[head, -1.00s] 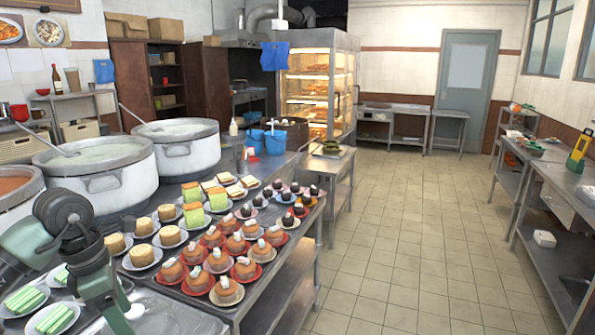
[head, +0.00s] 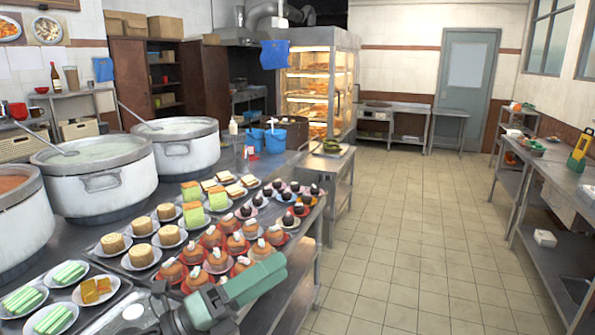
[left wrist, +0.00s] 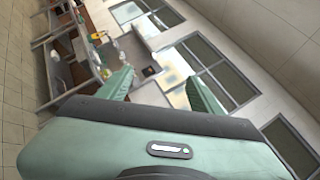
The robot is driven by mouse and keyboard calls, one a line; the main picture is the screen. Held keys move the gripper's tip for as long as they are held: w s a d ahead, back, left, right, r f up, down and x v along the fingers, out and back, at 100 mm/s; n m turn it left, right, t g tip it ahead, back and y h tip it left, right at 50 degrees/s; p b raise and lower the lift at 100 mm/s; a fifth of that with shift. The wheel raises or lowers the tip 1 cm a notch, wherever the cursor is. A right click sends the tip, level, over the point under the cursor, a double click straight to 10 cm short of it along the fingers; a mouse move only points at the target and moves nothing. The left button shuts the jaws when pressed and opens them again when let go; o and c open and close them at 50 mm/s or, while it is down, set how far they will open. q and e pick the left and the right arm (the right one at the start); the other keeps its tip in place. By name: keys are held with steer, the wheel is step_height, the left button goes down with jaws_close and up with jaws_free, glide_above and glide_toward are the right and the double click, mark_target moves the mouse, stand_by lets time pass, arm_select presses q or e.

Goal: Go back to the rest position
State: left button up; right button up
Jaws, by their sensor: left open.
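My left gripper (left wrist: 159,80) shows in the left wrist view with its two green fingers spread apart and nothing between them. In that view it points toward the windows and the wall, tilted. In the head view, green and grey parts of my left arm cross the bottom, over the near right corner of the food counter and in front of the nearest buns. I cannot make out the fingertips there. My right gripper is in neither view.
The steel counter (head: 70,232) holds large stockpots (head: 96,178), plates of cakes (head: 142,255) and red-plated buns (head: 236,243). A tiled aisle (head: 400,230) is free to the right. Another steel counter (head: 560,170) runs along the right wall, with a yellow tool (head: 579,150) on it.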

arm_select(q)
steer(key=w+a+f+n+t+y, duration=0.2)
steer(key=a+f+n+t+y, duration=0.35)
steer(key=n, duration=0.55)
steer(key=w+a+f+n+t+y, duration=0.15)
steer(key=a+n+t+y, duration=0.35)
steer(key=a+n+y, duration=0.5)
steer(key=s+a+f+n+g+y, duration=0.1)
steer(key=s+f+n+g+y, duration=0.35)
steer(key=f+n, duration=0.5)
steer(key=s+f+n+g+h, duration=0.1)
steer(key=s+f+n+g, duration=0.4)
steer(key=s+f+g, duration=1.15)
steer(key=s+f+t, duration=0.1)
steer(key=s+f, duration=0.3)
steer(key=f, duration=1)
steer(key=s+f+t, duration=0.2)
steer(key=s+f, duration=0.2)
steer(key=f, duration=1)
steer(key=s+a+f+g, duration=0.1)
steer(key=s+a+f, duration=0.1)
steer(key=s+f, duration=1.5)
steer(key=shift+s+a+f+m+g, duration=0.25)
steer(key=shift+s+a+m+g, duration=0.1)
steer(key=shift+m, duration=0.1)
